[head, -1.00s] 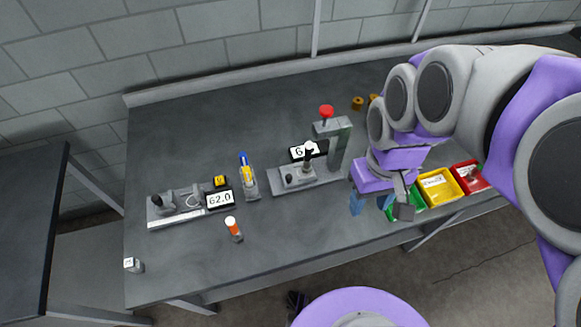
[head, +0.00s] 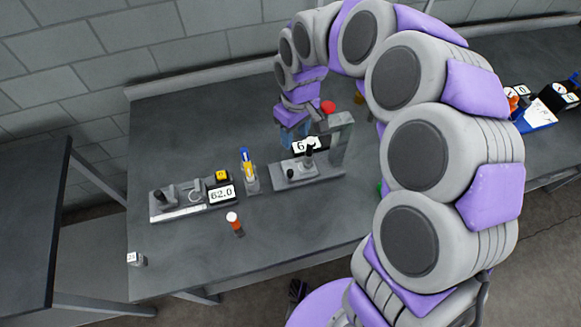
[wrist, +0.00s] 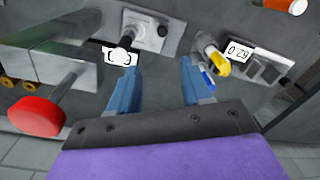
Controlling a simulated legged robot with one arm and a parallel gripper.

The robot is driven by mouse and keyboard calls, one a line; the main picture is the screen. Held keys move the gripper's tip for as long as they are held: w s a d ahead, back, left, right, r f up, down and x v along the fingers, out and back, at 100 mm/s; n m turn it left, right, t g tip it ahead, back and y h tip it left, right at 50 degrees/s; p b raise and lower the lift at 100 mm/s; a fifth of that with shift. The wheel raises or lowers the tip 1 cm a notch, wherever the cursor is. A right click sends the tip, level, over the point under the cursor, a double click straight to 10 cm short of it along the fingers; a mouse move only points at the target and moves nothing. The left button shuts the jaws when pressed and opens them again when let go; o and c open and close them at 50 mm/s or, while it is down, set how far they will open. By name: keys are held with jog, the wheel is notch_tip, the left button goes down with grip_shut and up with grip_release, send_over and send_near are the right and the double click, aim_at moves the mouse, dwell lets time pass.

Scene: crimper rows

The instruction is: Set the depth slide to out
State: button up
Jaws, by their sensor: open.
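A small block with a black-topped lever (head: 309,153) and a small black knob (head: 290,173) sits on the base; both show in the wrist view, the lever (wrist: 127,38) and the knob (wrist: 162,31). No part is legibly marked as the depth slide.
A yellow-and-blue tool (head: 247,168) stands left of the fixture. Further left is a gauge fixture (head: 175,212) with a 62.0 display (head: 221,194). An orange-and-white bottle (head: 235,224) stands in front. The table's front left is mostly clear.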

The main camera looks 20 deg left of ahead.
jog(key=b, duration=0.1)
send_over(290, 171)
jog(key=f, duration=0.9)
jog(key=shift+w+a+f, duration=0.15)
jog(key=shift+w+a, duration=0.05)
jog(key=shift+a, duration=0.1)
jog(key=f, duration=0.2)
jog(key=d+f+b, duration=0.1)
jog(key=f, duration=0.4)
jog(key=shift+s+d+f, duration=0.1)
jog(key=shift+d+f, duration=0.05)
jog(key=shift+f, duration=0.25)
jog(key=shift+a+f, duration=0.15)
jog(key=shift+a, duration=0.5)
jog(key=shift+d, duration=0.5)
jog(key=c, duration=0.4)
jog(key=shift+a, duration=0.1)
grip_shut()
jog(key=shift+a, duration=0.1)
